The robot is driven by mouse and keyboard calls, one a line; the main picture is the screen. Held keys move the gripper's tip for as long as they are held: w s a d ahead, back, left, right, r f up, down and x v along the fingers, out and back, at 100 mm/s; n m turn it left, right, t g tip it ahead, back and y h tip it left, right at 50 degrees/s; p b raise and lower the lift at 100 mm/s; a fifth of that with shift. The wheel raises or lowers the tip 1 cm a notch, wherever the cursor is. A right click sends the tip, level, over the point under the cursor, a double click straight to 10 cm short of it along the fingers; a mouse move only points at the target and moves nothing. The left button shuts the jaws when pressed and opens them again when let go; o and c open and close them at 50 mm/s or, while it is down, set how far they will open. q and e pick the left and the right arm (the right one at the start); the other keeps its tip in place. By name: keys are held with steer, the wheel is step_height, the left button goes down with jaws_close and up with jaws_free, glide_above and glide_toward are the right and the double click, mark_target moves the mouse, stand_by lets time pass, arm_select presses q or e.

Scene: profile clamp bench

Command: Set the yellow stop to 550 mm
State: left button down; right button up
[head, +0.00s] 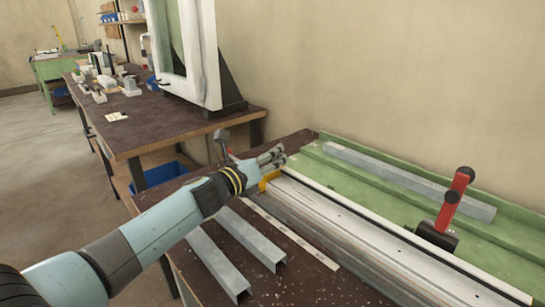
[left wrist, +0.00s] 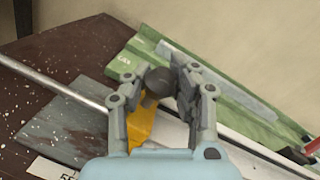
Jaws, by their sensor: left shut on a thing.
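The yellow stop (head: 267,180) sits at the far left end of the pale rail (head: 390,233) on the bench. It also shows in the left wrist view (left wrist: 141,126), with a dark round knob (left wrist: 159,82) above it. My left gripper (head: 275,157) is at the stop, its fingers shut on the knob from both sides. The fingers hide part of the stop in both views. A white label (left wrist: 52,169) at the lower left of the wrist view is cut off; it seems to read "55". My right gripper is in neither view.
A grey profile (head: 400,178) lies on the green bed (head: 330,173) behind the rail. Loose grey channels (head: 250,240) and a pale strip (head: 290,235) lie in front. A white window frame (head: 187,50) stands on the bench behind.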

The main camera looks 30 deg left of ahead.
arm_select(q)
steer(key=shift+w+a+f+b, duration=0.1)
steer(key=shift+w+a+b, duration=0.15)
steer(key=shift+a, duration=0.3)
steer(key=a, duration=0.2)
steer(key=w+a+b, duration=0.1)
steer(key=a, duration=0.1)
steer(key=shift+w+f, duration=0.1)
steer(key=shift+d, duration=0.15)
steer(key=c, duration=1)
jaws_free()
steer(key=shift+s, duration=0.2)
steer(key=s+a, duration=0.2)
steer(key=s, duration=0.9)
steer(key=shift+s, duration=0.35)
steer(key=shift+a, duration=0.1)
